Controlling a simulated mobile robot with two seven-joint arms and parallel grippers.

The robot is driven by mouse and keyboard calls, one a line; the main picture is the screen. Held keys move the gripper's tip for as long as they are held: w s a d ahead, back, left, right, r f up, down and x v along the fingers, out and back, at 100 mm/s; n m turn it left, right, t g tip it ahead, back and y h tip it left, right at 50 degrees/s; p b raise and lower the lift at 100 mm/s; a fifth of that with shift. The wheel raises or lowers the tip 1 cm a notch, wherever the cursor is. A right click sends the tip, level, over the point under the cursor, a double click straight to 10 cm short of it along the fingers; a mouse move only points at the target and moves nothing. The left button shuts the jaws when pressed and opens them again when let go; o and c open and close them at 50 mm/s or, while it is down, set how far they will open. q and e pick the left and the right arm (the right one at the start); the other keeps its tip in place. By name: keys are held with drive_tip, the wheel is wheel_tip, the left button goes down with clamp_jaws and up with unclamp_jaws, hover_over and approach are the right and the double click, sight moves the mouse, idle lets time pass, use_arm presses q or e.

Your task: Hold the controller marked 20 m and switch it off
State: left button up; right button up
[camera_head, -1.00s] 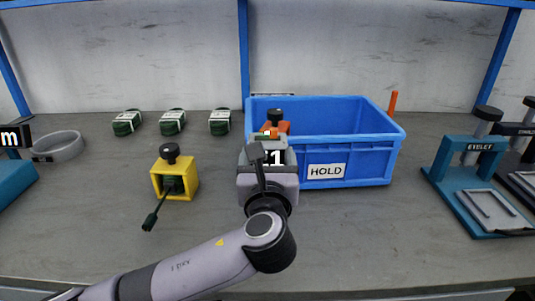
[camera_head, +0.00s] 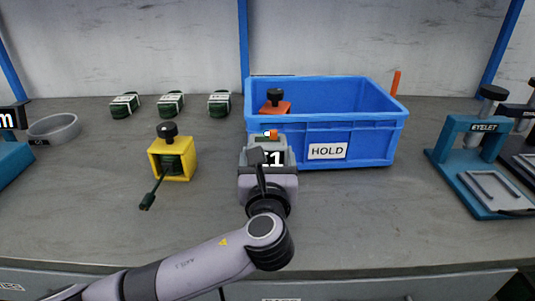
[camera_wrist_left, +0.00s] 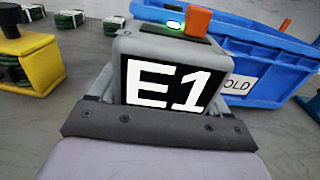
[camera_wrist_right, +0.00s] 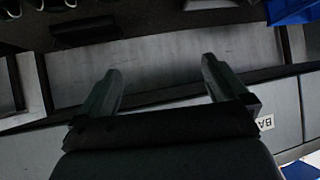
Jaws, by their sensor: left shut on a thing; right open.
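A grey box controller marked E1 (camera_head: 271,158) is in front of the blue bin in the head view. It has a lit green lamp (camera_wrist_left: 174,25) and an orange switch (camera_wrist_left: 197,22) on top in the left wrist view. My left gripper (camera_head: 266,178) is shut on this controller, with one finger on each side. I cannot tell whether the box touches the table. My right gripper (camera_wrist_right: 160,75) is open and empty in the right wrist view, and out of the head view. No full "20 m" mark shows; only an "m" sign (camera_head: 10,117) is cut off at the left edge.
The blue HOLD bin (camera_head: 365,135) stands right behind the controller with an orange, black-knobbed piece (camera_head: 275,102) in it. Green banded coils (camera_head: 171,104), a grey ring (camera_head: 53,129) and the EYELET press (camera_head: 472,165) stand around.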

use_arm(q)
drive_tip(key=shift+f+b, duration=0.45)
drive_tip(key=shift+f, duration=1.15)
use_arm(e)
drive_tip(key=shift+w+a+r, duration=0.4)
drive_tip(key=shift+w+a, duration=0.05)
drive_tip(key=shift+a, duration=0.2)
drive_tip(key=shift+s+d+f, duration=0.1)
drive_tip(key=shift+f, duration=0.1)
use_arm(q)
drive_tip(key=shift+f, duration=0.15)
use_arm(e)
drive_tip(key=shift+r, duration=0.25)
